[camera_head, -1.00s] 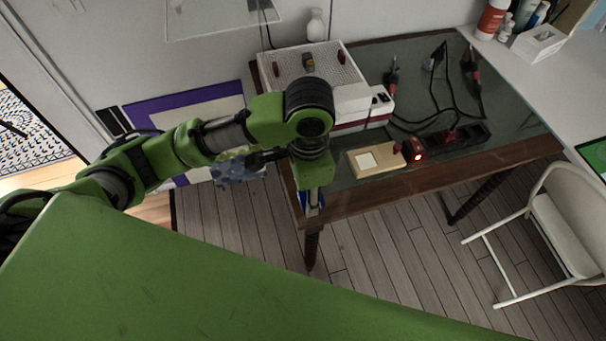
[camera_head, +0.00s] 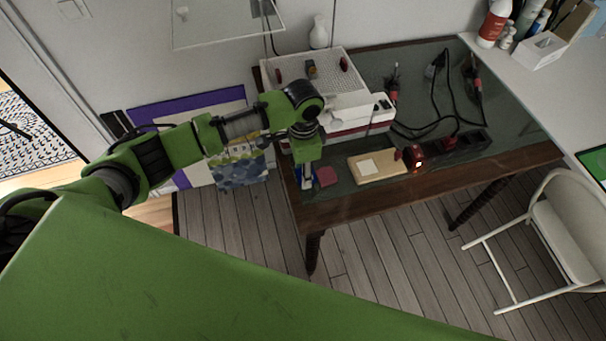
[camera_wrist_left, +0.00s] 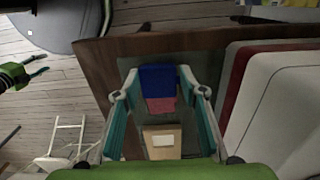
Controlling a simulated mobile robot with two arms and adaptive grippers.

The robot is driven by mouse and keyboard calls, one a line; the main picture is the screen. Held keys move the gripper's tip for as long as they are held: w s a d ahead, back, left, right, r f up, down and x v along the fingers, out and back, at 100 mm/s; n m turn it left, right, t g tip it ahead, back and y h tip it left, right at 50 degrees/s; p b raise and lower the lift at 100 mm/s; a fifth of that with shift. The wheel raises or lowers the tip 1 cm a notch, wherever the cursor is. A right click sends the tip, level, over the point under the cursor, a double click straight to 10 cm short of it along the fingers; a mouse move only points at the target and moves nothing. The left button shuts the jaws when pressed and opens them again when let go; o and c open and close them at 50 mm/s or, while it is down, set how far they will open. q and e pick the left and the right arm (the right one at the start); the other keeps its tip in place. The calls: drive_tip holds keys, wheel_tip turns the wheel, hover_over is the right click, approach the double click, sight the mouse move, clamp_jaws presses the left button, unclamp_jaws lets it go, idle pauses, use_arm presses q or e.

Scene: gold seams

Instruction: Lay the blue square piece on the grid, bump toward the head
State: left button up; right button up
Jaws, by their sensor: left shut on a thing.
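My left gripper (camera_wrist_left: 158,80) is shut on the blue square piece (camera_wrist_left: 157,77), which sits between its two fingertips. In the head view the left gripper (camera_head: 307,172) points down over the near left corner of the table, and the blue piece (camera_head: 307,184) is partly hidden by it. I cannot tell which way its bump faces. The white perforated grid (camera_head: 325,84) is on the white box behind the gripper, with a few small coloured pieces on it. My right gripper (camera_wrist_left: 40,65) shows at the left edge of the wrist view, open and empty.
A dull red piece (camera_head: 326,176) lies on the table right beside the blue one. A tan block with a pale square (camera_head: 378,165) is farther right. A red lamp-like item (camera_head: 413,157), a power strip (camera_head: 465,144) and cables take up the right side. The table's wooden edge (camera_head: 400,191) is close.

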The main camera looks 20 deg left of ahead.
use_arm(q)
drive_tip(key=shift+f+p, duration=0.75)
drive_tip(key=shift+f, duration=0.1)
drive_tip(key=shift+s+f, duration=0.1)
drive_tip(key=shift+f, duration=0.2)
drive_tip(key=shift+f, duration=0.1)
drive_tip(key=shift+f, duration=0.15)
drive_tip(key=o, duration=1.1)
drive_tip(key=shift+o, duration=0.2)
